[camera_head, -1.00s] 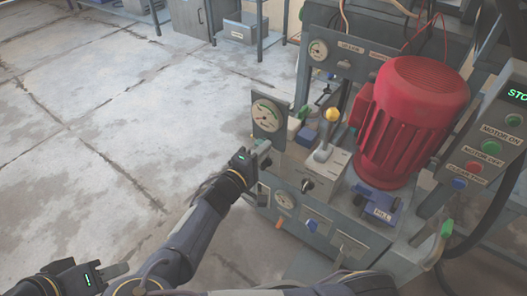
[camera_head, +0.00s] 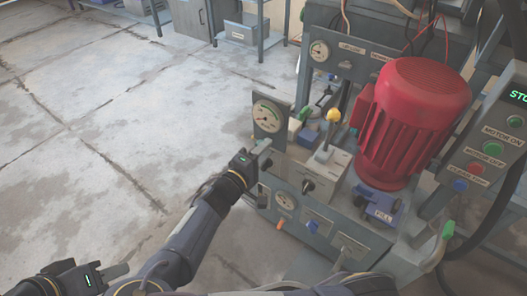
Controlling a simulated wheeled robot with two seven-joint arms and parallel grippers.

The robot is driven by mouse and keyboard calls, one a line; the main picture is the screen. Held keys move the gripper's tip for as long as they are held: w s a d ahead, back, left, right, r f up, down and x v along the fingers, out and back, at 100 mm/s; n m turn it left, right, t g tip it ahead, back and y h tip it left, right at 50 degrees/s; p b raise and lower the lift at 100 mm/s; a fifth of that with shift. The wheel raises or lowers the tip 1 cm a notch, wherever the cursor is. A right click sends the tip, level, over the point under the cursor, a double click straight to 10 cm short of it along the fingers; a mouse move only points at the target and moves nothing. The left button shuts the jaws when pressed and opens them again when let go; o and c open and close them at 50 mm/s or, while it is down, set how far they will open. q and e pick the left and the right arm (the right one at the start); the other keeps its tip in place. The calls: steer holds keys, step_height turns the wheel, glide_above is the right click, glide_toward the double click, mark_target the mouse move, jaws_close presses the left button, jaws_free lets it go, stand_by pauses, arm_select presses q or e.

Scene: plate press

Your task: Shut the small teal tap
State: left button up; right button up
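A small teal-green piece (camera_head: 294,126) shows just right of the upright dial gauge (camera_head: 267,115), partly hidden; I cannot tell for sure that it is the tap, or how its handle is turned. My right gripper (camera_head: 263,149) is at the near left edge of the machine, below that gauge and left of the yellow-knobbed lever. Its fingertips are small here, and I cannot tell whether they touch anything. My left gripper (camera_head: 120,271) is low at the far left, over the floor and away from the machine.
The yellow-knobbed lever (camera_head: 333,115) stands beside the red motor (camera_head: 412,120). A lower gauge (camera_head: 284,200), a blue knob (camera_head: 311,226) and a blue FILL part (camera_head: 379,206) sit in front. A green-ended handle (camera_head: 447,229) juts out at right. The floor (camera_head: 100,110) at left is clear.

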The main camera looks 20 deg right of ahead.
steer(key=p+v, duration=0.1)
steer(key=v, duration=0.6)
steer(key=shift+s+a, duration=0.25)
steer(key=shift+a, duration=0.05)
stand_by(0.4)
steer(key=s+d+f+m+g+y, duration=0.55)
steer(key=s+d+g+y, duration=0.3)
steer(key=s+g, duration=0.3)
steer(key=s+d+r+m+t+y, duration=0.35)
steer(key=s+r+t+y, duration=0.35)
steer(key=s+r+y, duration=0.5)
step_height(320, 180, up, 40)
steer(key=w+h+p, duration=0.2)
steer(key=p, duration=3.6)
steer(key=shift+a+g, duration=0.35)
steer(key=shift+g, duration=0.1)
